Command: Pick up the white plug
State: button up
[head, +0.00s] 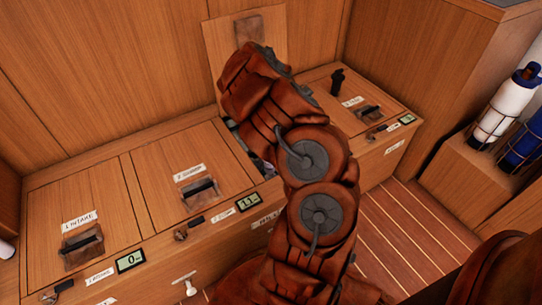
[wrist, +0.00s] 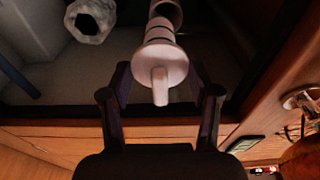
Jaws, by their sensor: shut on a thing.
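The white plug (wrist: 159,58) shows in the wrist view, with a stepped body, a round flange and a short stem pointing toward me. My gripper (wrist: 160,82) is shut on it, with one dark finger on each side of the flange. Behind the plug is a dim open locker; I cannot tell whether the plug touches anything there. In the head view my arm covers the gripper, the plug and most of the open locker.
A lid (head: 220,40) stands raised against the back wall. Shut hatches with dark handles lie left (head: 83,246) and right (head: 368,111). A pale ring-shaped thing (wrist: 90,20) lies in the locker. A white T-shaped fitting (head: 186,283) is on the bench front. Bottles (head: 512,100) stand at right.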

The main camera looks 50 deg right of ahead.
jog(key=w+d, duration=0.2)
jog(key=w, duration=0.6)
jog(key=w+d+p, duration=0.1)
jog(key=w+d, duration=0.2)
jog(key=w, duration=0.5)
jog(key=shift+f+b, duration=0.15)
jog(key=shift+b, duration=0.3)
dwell(0.4)
dwell(0.4)
